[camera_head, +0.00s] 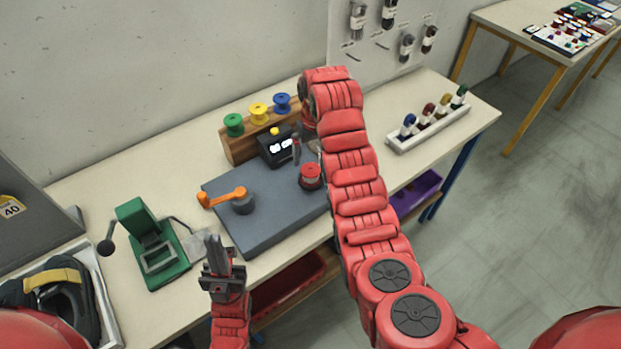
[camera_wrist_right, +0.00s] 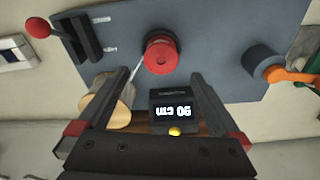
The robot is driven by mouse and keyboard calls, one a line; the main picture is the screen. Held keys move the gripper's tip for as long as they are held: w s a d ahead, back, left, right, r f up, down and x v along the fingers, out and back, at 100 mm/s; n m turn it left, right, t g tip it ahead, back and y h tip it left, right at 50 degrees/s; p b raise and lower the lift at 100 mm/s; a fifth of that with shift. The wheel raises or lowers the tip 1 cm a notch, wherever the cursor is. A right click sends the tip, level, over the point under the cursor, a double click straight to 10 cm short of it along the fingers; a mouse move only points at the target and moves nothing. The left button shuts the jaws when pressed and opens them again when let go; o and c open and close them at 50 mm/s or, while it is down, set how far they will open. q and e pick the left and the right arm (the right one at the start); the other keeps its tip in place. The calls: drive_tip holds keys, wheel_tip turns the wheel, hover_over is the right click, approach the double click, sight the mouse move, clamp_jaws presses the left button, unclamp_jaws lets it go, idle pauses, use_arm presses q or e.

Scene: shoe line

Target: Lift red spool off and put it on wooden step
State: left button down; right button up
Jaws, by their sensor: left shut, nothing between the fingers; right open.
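The red spool (camera_head: 311,172) sits upright on a dark post on the grey base plate (camera_head: 262,222); it also shows in the right wrist view (camera_wrist_right: 161,56). The wooden step (camera_head: 239,152) stands at the plate's back edge, with a green spool (camera_head: 233,123), a yellow spool (camera_head: 258,112) and a blue spool (camera_head: 282,102) on top. My right gripper (camera_wrist_right: 160,75) is open and empty, its fingertips on either side and just short of the red spool. My left gripper (camera_head: 216,246) is shut and empty in front of the plate.
A black display box (camera_head: 277,149) stands by the step, close to my right gripper. An orange-handled crank (camera_head: 241,201) is on the plate's left. A green device (camera_head: 150,250) stands further left.

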sight(311, 170)
drive_tip(key=shift+f, duration=0.65)
drive_tip(key=shift+w+f+p, duration=0.1)
drive_tip(key=shift+f+p, duration=0.25)
drive_tip(key=shift+f, duration=0.45)
drive_tip(key=shift+w+f+p, duration=0.1)
drive_tip(key=shift+f+p, duration=0.05)
drive_tip(key=shift+p, duration=0.15)
drive_tip(key=f+p, duration=0.1)
drive_tip(key=f, duration=0.1)
drive_tip(key=f+p, duration=0.1)
drive_tip(key=shift+a+f+p, duration=0.2)
drive_tip(key=shift+f+p, duration=0.1)
drive_tip(key=shift+f, duration=0.1)
drive_tip(key=shift+w+f, duration=0.15)
drive_tip(key=shift+f, duration=0.35)
clamp_jaws()
